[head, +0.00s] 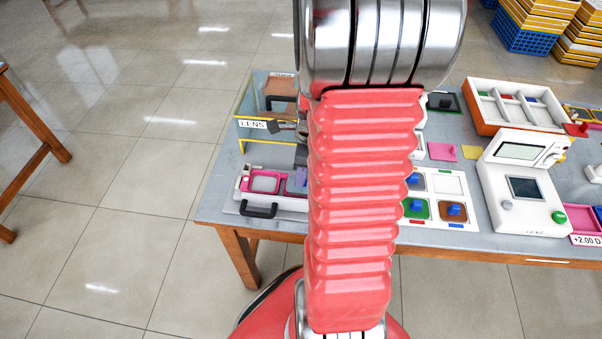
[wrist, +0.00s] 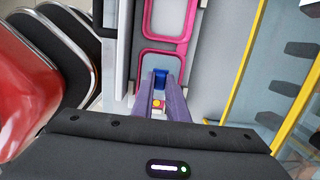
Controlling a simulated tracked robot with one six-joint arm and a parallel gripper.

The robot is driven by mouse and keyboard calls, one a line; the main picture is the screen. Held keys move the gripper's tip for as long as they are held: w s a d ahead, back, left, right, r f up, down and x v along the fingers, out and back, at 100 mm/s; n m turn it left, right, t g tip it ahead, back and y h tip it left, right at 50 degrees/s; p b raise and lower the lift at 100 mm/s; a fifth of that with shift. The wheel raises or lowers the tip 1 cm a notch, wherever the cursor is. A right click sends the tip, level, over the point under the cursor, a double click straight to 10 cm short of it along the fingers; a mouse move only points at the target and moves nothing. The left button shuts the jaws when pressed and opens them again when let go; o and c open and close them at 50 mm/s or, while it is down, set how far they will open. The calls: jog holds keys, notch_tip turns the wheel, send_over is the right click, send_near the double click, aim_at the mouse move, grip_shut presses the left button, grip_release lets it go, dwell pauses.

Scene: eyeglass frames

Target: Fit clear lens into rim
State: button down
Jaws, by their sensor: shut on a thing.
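The pink eyeglass frame (head: 250,186) lies in a white fixture (head: 228,207) at the left of the table. In the wrist view its pink rims (wrist: 143,36) run up from the fingertips, one beyond the other. My gripper (wrist: 160,86) has purple fingers shut on a small blue knob (wrist: 160,75), at the near rim's lower edge. The knob looks like those on the lenses in the tray. The clear lens under it cannot be made out, nor whether it touches the rim.
A rack labelled LENS (head: 252,124) stands behind the fixture, with a yellow edge (wrist: 246,62) close on the right in the wrist view. A black handle (head: 259,210) sticks out in front. A white tray (head: 452,184) with blue-knobbed pieces and a white device (head: 525,186) stand right.

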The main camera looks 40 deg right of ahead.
jog(key=shift+f, duration=0.5)
dwell(1.0)
jog(key=c, duration=1.7)
grip_release()
jog(key=shift+o, duration=0.2)
jog(key=shift+r, duration=0.1)
notch_tip(320, 180, up, 13)
jog(key=s+d, duration=0.1)
jog(key=shift+s+r, duration=0.15)
jog(key=shift+r, duration=0.05)
